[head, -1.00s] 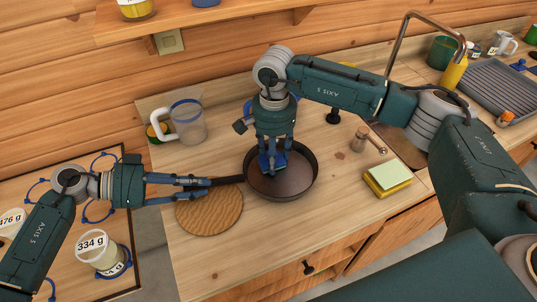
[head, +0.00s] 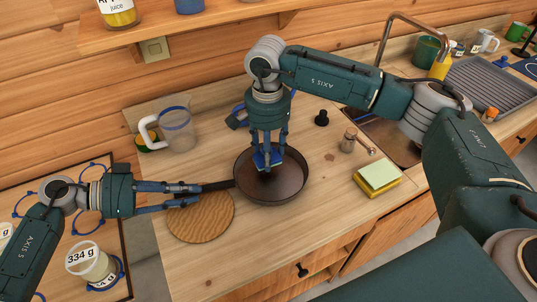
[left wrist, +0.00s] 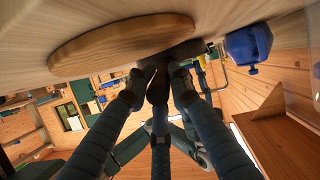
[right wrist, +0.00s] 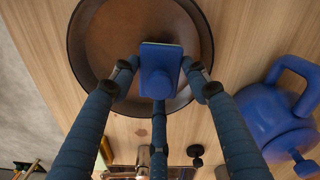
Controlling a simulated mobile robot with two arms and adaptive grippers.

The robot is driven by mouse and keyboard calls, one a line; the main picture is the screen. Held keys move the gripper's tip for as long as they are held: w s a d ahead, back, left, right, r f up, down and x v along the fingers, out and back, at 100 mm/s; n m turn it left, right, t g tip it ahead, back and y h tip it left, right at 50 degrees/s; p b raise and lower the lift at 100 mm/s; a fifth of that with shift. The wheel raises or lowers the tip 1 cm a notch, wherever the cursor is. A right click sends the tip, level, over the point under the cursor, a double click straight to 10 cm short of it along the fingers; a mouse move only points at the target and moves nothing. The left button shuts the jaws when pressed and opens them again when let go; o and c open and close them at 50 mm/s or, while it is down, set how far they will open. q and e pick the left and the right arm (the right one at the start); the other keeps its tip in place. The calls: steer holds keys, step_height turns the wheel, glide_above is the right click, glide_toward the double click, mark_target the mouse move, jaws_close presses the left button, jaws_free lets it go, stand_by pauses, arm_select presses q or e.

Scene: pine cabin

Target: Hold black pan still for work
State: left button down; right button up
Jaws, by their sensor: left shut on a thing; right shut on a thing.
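The black pan (head: 290,188) lies flat on the wooden worktop, its handle (head: 217,184) pointing left. My left gripper (head: 201,193) is shut on the handle, with fingers on either side of it. The left wrist view shows the dark handle end (left wrist: 157,90) between the fingers. My right gripper (head: 267,152) reaches down from above, shut on a blue scrubbing tool (right wrist: 158,80) inside the pan.
A round wooden board (head: 203,220) lies beneath the handle. A clear jug (head: 177,132) stands behind it, and a blue lidded pot (right wrist: 275,115) is partly hidden behind my right arm. The front worktop is clear.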

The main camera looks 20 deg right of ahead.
mark_target(253, 155)
arm_select(q)
steer(key=shift+a+f, duration=0.1)
steer(key=shift+f, duration=0.15)
arm_select(e)
steer(key=shift+f, duration=0.1)
steer(key=shift+w+f, duration=0.3)
steer(key=shift+f, duration=0.25)
steer(key=shift+f, duration=1.05)
stand_by(0.4)
steer(key=shift+a, duration=0.1)
steer(key=shift+w+a+r, duration=0.1)
steer(key=shift+w+a, duration=0.1)
steer(key=shift+a, duration=0.4)
steer(key=shift+w+a+r, duration=0.1)
steer(key=shift+w+a, duration=0.1)
steer(key=shift+a, duration=0.4)
arm_select(q)
steer(key=shift+s+d+r, duration=0.1)
steer(key=shift+s+d, duration=0.1)
arm_select(e)
steer(key=shift+a, duration=0.6)
arm_select(q)
steer(key=shift+w+a, duration=0.1)
arm_select(e)
steer(key=shift+s+d, duration=0.25)
steer(key=shift+d, duration=0.65)
steer(key=shift+s+d, duration=0.2)
steer(key=shift+d, duration=0.65)
